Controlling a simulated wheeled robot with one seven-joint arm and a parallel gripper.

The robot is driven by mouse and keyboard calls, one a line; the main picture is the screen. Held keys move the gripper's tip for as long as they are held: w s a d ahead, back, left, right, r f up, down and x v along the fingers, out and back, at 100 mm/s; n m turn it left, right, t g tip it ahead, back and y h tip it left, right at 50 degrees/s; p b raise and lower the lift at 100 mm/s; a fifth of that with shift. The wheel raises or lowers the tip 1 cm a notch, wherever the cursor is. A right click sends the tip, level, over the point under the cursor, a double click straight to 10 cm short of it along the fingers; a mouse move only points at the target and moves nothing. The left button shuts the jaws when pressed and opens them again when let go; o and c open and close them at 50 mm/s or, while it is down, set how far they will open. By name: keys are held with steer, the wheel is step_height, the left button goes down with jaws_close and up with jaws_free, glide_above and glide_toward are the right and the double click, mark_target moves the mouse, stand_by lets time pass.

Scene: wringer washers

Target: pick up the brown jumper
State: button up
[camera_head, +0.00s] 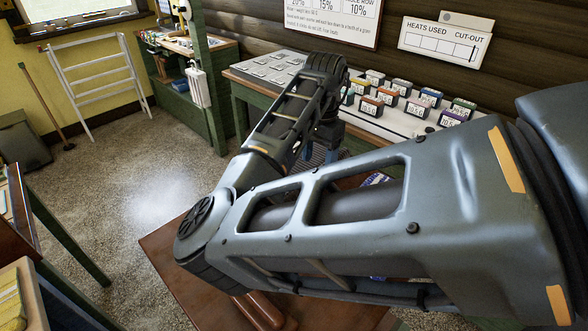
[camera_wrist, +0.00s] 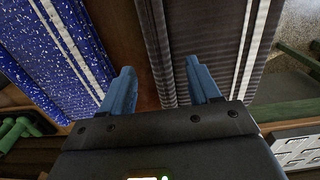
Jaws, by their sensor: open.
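In the wrist view, my gripper (camera_wrist: 158,68) is open, its two blue fingers apart with nothing held between them. A ribbed, dark grey-brown folded cloth (camera_wrist: 205,35) with white stripes along its right side lies beyond the fingers. It may be the brown jumper, but I cannot tell its kind for sure. I cannot tell whether either finger touches. In the head view, my arm hides the cloth and most of the gripper.
A blue speckled folded cloth (camera_wrist: 50,50) with white stripes lies left of the fingers. In the head view, a brown wooden table (camera_head: 175,262) stands below my arm. Several labelled small boxes (camera_head: 388,97) stand on the counter behind. Open floor (camera_head: 150,185) lies to the left.

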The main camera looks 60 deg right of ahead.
steer(key=shift+f, duration=1.45)
steer(key=shift+c, duration=0.2)
jaws_close()
